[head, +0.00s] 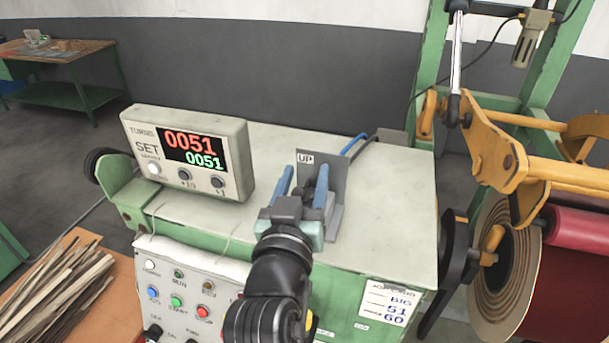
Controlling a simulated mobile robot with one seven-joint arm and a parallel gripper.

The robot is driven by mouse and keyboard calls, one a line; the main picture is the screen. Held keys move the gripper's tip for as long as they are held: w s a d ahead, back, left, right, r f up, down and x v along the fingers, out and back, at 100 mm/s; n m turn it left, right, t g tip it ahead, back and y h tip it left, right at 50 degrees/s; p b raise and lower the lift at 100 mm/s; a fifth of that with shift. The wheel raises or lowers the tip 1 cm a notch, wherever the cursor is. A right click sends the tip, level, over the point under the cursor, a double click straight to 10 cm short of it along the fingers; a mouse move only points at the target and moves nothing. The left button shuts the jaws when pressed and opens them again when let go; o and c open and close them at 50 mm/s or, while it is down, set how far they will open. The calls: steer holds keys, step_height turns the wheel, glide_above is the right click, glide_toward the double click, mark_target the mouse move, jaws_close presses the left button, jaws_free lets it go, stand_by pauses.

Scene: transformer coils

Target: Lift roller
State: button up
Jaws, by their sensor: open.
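A grey upright plate marked UP (332,163) stands on the machine's pale top, with a small dark lever (310,186) in front of it. My gripper (304,178) is open, its two blue fingers pointing at the plate. The lever shows between the fingers, close to the right one; I cannot tell whether they touch. My gripper and wrist partly hide the lever's base. The red roller (580,228) is at the right edge, beside a wound coil (492,270) and below a yellow arm (500,150).
A counter box (190,152) reading 0051 twice stands to the left on the machine top (395,215). A control panel (185,285) with several buttons is on the front. Wooden strips (50,295) lie at lower left. The machine top right of the lever is mostly clear.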

jaws_close()
stand_by(1.3)
